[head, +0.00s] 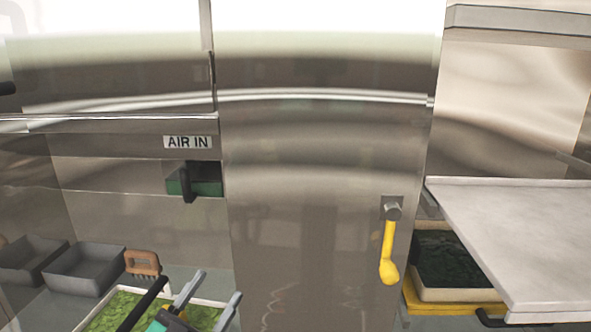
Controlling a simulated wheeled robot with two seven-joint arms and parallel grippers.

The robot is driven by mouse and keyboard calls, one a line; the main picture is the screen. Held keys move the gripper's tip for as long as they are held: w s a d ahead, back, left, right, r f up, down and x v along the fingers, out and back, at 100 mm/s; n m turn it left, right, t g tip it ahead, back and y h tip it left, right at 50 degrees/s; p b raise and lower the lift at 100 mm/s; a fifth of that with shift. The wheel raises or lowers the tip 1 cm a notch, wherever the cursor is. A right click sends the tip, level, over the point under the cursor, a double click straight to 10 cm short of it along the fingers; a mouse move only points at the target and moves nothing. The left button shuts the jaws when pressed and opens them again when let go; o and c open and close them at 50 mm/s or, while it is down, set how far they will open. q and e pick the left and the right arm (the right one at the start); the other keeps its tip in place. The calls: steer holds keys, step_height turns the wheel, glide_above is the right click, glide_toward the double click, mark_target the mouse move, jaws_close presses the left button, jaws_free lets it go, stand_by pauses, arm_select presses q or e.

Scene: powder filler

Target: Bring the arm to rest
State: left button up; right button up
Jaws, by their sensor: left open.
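My left gripper (216,287) is at the bottom of the head view, left of centre. Its two grey fingers stand apart and point up and to the right. It is open, and I see nothing between its fingers. It shows in front of a light-rimmed tray of green material (112,312), and I cannot tell how far above the tray it is. The rest of the left arm is mostly out of the picture. My right gripper is not in view.
A steel door with a yellow handle (388,258) stands in the middle. Left are a green block with a black handle (208,185) under the "AIR IN" label (188,142), dark bins (84,268) and a brown-handled tool (142,262). Right, a pale shelf (530,240) juts out above a dark-filled tray (428,290).

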arm_select(q)
steer(key=s+a+f+n+g+y, duration=0.25)
steer(key=a+f+n+y, duration=0.2)
steer(key=f+y, duration=0.35)
steer(key=s+a+f+n+g+y, duration=0.1)
steer(key=a+f+n+g+y, duration=0.3)
steer(key=f, duration=0.6)
steer(key=s+f+m+g, duration=0.1)
steer(key=s+f+g, duration=0.5)
steer(key=s, duration=0.4)
steer(key=s+f+m+g, duration=0.1)
steer(key=s+f+g, duration=0.3)
steer(key=s+f, duration=0.5)
step_height(320, 180, down, 30)
steer(key=s+g, duration=0.1)
steer(key=g, duration=0.1)
steer(key=s+a+f, duration=0.1)
steer(key=s+f, duration=0.8)
steer(key=f, duration=0.1)
steer(key=s+a+f, duration=0.2)
steer(key=s+f, duration=0.8)
steer(key=shift+s+a+g, duration=0.2)
steer(key=shift+a+g, duration=0.1)
steer(key=shift+g, duration=0.05)
